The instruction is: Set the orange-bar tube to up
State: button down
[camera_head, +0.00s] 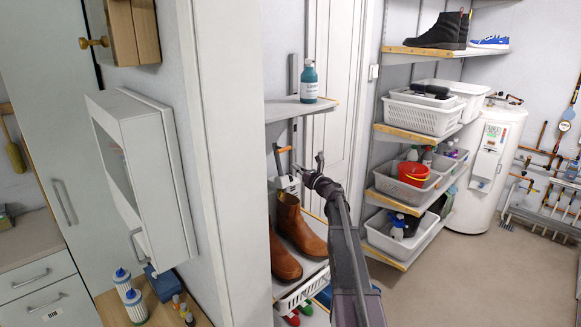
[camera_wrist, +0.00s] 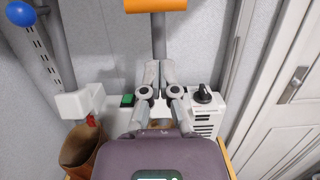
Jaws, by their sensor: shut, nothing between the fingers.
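The orange bar (camera_wrist: 155,5) sits across the top of a grey upright tube (camera_wrist: 158,38) at the top middle of the wrist view. In the head view the orange bar (camera_head: 285,149) shows above the middle shelf, left of my arm. My gripper (camera_wrist: 159,64) is shut and empty. Its fingers are in front of the tube, below the bar, and hide the tube's lower part. I cannot tell whether they touch it. In the head view my gripper (camera_head: 297,170) is small beside the tube.
A white box with a green button (camera_wrist: 128,100) and a black knob (camera_wrist: 203,94) stands behind my gripper. Brown boots (camera_head: 300,225) stand on the shelf below. A bottle (camera_head: 309,82) stands on the shelf above.

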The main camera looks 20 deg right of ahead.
jog(key=b+v, duration=0.1)
jog(key=v, duration=0.6)
jog(key=shift+s, duration=0.4)
jog(key=shift+d, duration=0.1)
jog(key=shift+s, duration=0.1)
